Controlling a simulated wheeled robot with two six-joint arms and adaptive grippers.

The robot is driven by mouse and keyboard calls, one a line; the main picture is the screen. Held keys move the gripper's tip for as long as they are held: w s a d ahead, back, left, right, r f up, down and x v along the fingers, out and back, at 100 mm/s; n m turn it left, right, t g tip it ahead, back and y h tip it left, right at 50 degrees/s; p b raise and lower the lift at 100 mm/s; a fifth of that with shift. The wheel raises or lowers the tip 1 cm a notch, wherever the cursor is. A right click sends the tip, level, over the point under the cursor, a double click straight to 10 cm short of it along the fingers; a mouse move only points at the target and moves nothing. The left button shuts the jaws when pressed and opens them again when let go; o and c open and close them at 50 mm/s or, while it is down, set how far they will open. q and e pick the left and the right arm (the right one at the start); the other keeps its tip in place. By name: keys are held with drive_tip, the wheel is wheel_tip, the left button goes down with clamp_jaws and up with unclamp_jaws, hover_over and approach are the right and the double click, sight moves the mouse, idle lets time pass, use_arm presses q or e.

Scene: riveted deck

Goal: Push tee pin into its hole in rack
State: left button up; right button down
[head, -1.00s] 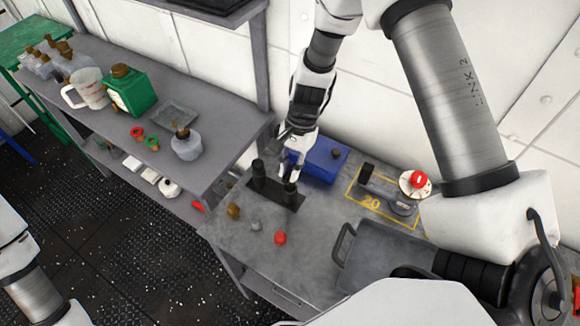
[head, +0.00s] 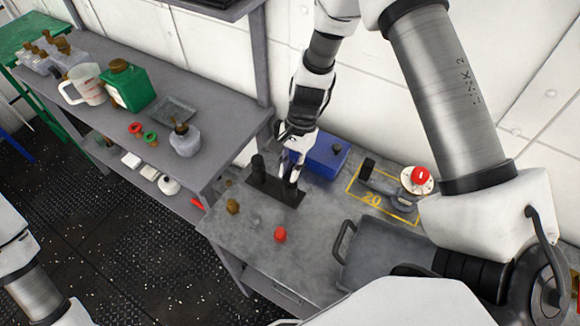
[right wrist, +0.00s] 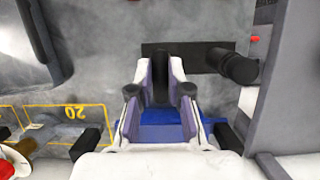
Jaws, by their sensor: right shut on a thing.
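The rack (head: 262,188) is a dark, narrow block on the grey worktable. A black upright cylinder (head: 258,164) stands at its left end; it also shows in the right wrist view (right wrist: 237,66). My right gripper (head: 292,178) is over the rack's right end. In the right wrist view its pale fingers (right wrist: 160,88) are shut on a dark piece, which I take to be the tee pin (right wrist: 160,72). The pin's lower end and its hole are hidden, so I cannot tell how deep it sits. My left gripper is out of view.
A blue box (head: 326,158) stands close behind my right gripper. A red knob (head: 280,235) and a brown knob (head: 233,207) lie in front of the rack. A grey tray (head: 385,255) is at the right. A shelf (head: 225,155) with jars borders the left.

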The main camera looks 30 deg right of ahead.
drive_tip(key=shift+f+b, duration=0.55)
drive_tip(key=shift+f, duration=0.35)
drive_tip(key=c, duration=1)
unclamp_jaws()
drive_tip(key=shift+r, duration=0.15)
drive_tip(key=v, duration=1.1)
drive_tip(key=shift+w+d+r, duration=0.15)
drive_tip(key=shift+r, duration=0.15)
